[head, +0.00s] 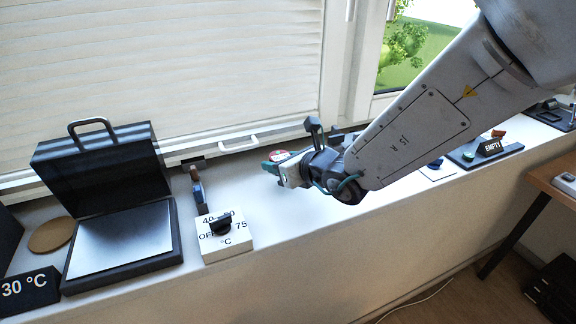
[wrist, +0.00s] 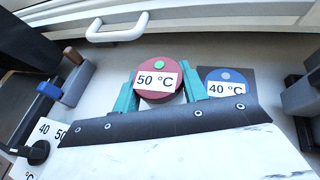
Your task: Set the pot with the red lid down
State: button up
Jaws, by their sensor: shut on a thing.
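The pot with the red lid (wrist: 157,72) has a green dot and a "50 °C" label on top. It sits between the teal fingers of my gripper (wrist: 160,88) in the wrist view, which are shut on it from both sides. In the head view a bit of the red lid (head: 278,155) shows at my gripper (head: 280,166), over the white sill (head: 290,220). The pot's lower body is mostly hidden, and I cannot tell whether it touches the sill.
A blue lid marked "40 °C" (wrist: 224,82) is close to the right finger, on a dark square. An open black case with a metal plate (head: 122,240) and a white dial box (head: 222,236) stand left. A white window handle (head: 238,144) is behind.

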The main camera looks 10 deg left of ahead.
jog(key=shift+w+d+f, duration=0.1)
jog(key=shift+f, duration=0.8)
jog(key=shift+w+d+f, duration=0.1)
jog(key=shift+f, duration=0.75)
jog(key=shift+f, duration=0.15)
jog(key=o, duration=0.8)
